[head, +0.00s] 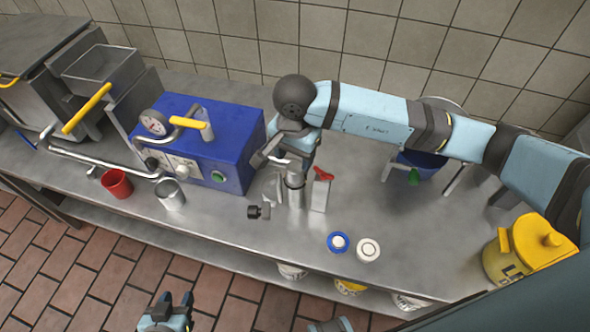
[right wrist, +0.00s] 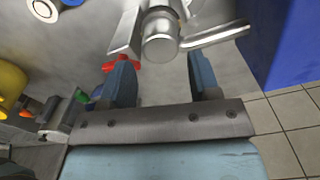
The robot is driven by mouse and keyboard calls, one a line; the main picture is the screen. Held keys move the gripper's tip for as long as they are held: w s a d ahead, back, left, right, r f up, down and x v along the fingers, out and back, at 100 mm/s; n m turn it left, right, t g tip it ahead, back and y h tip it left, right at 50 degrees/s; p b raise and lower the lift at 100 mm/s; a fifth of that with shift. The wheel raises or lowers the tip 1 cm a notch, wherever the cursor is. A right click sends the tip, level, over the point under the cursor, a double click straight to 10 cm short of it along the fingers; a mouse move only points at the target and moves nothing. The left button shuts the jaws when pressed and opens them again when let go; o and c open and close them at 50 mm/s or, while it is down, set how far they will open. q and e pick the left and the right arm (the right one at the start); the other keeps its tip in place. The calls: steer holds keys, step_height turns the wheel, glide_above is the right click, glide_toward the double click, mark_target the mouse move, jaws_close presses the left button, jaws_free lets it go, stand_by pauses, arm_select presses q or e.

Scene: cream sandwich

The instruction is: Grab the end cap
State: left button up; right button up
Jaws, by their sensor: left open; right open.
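A metal cylinder (head: 295,192) with a side handle stands upright on the counter; it also shows in the right wrist view (right wrist: 160,45). Two round lid-like pieces lie flat near the counter's front edge, one blue with a white centre (head: 338,242) and one white (head: 368,250). I cannot tell which piece is the end cap. My right gripper (right wrist: 163,65) is open and empty, with its fingers apart near the metal cylinder. In the head view the wrist partly hides the cylinder's top. My left gripper (head: 172,300) is open and empty, low over the floor in front of the counter.
A blue machine (head: 205,145) stands left of the cylinder. A red cup (head: 117,185) and a metal cup (head: 170,194) stand before it. A red-topped metal piece (head: 321,190) stands close right of the cylinder. A yellow bucket (head: 525,250) is at far right.

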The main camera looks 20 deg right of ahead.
mark_target(294, 167)
steer(key=shift+f+p, duration=0.45)
steer(key=shift+f, duration=2.3)
steer(key=c, duration=0.8)
